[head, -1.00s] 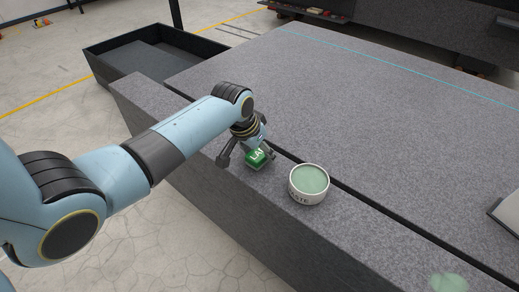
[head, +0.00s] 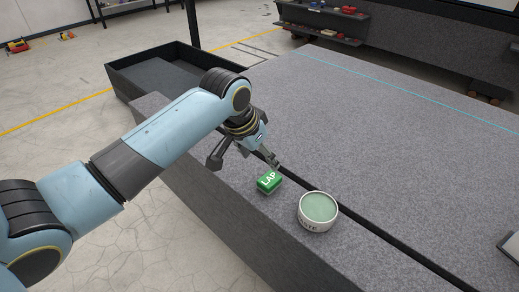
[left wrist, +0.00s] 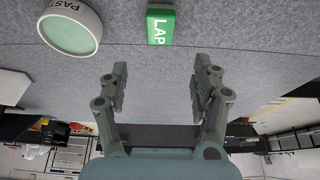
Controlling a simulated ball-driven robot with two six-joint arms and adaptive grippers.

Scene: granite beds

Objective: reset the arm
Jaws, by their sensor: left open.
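My left gripper (head: 247,162) is open and empty. In the head view it hangs over the granite ledge, just beyond and left of a green block (head: 268,181) marked LAP. In the left wrist view the two fingers (left wrist: 158,90) are spread with nothing between them, and the LAP block (left wrist: 160,27) lies apart from the fingertips. A round white tin (head: 318,212) with a pale green top stands on the ledge right of the block. It also shows in the left wrist view (left wrist: 70,28), lettered PAST. My right gripper is not in view.
The wide granite bed (head: 390,140) is mostly clear, with a dark slot between it and the front ledge. A dark open bin (head: 128,79) stands behind the ledge's far end. A grey object (head: 509,248) sits at the right edge.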

